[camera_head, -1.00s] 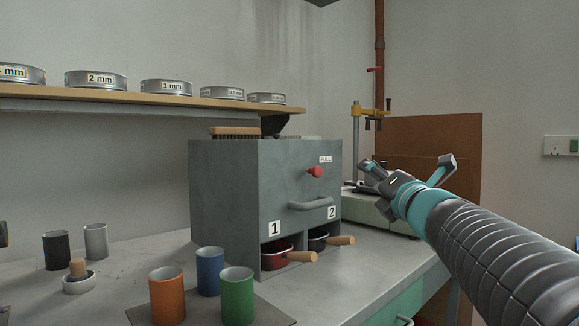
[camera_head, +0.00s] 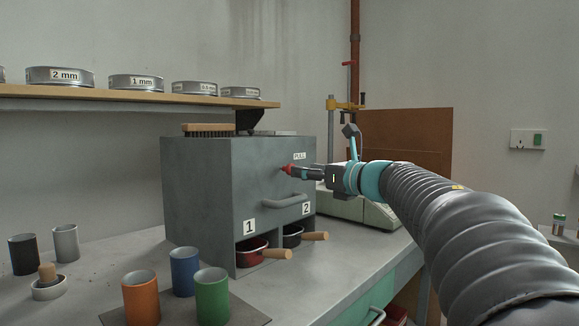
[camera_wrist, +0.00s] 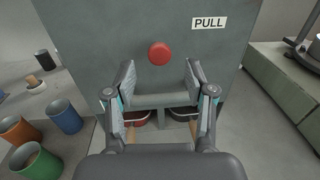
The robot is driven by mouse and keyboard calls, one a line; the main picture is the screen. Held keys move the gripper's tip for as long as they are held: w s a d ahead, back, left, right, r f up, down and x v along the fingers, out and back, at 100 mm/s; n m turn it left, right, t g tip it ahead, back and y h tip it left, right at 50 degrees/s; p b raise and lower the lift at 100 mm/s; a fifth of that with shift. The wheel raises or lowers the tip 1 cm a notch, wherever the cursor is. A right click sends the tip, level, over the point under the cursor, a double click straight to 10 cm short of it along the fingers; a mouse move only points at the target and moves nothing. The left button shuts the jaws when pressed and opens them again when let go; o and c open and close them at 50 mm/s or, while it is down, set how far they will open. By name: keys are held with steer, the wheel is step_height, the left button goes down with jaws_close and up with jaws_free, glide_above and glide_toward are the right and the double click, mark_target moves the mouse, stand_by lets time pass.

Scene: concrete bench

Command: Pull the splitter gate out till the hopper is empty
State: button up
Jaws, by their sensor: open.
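The grey splitter box (camera_head: 205,190) stands on the bench with a red round knob (camera_head: 286,169) on its front under a PULL label (camera_head: 300,156). My gripper (camera_head: 306,173) is level with the knob and close in front of it. In the wrist view my gripper (camera_wrist: 160,66) is open and empty, with the red knob (camera_wrist: 160,53) centred just beyond the fingertips. I cannot tell whether they touch. A red pan (camera_head: 250,250) sits in bay 1 and a dark pan (camera_head: 292,239) in bay 2, both with wooden handles. The hopper's inside is not visible.
A grey bar handle (camera_head: 285,201) juts out below the knob. Orange (camera_head: 141,298), blue (camera_head: 184,272) and green (camera_head: 212,297) cups stand at the front left. A brush (camera_head: 208,129) lies on the box. A pale green device (camera_head: 365,208) stands right behind my gripper.

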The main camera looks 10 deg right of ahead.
steer(key=shift+p+x, duration=0.45)
steer(key=shift+x, duration=2.65)
jaws_close()
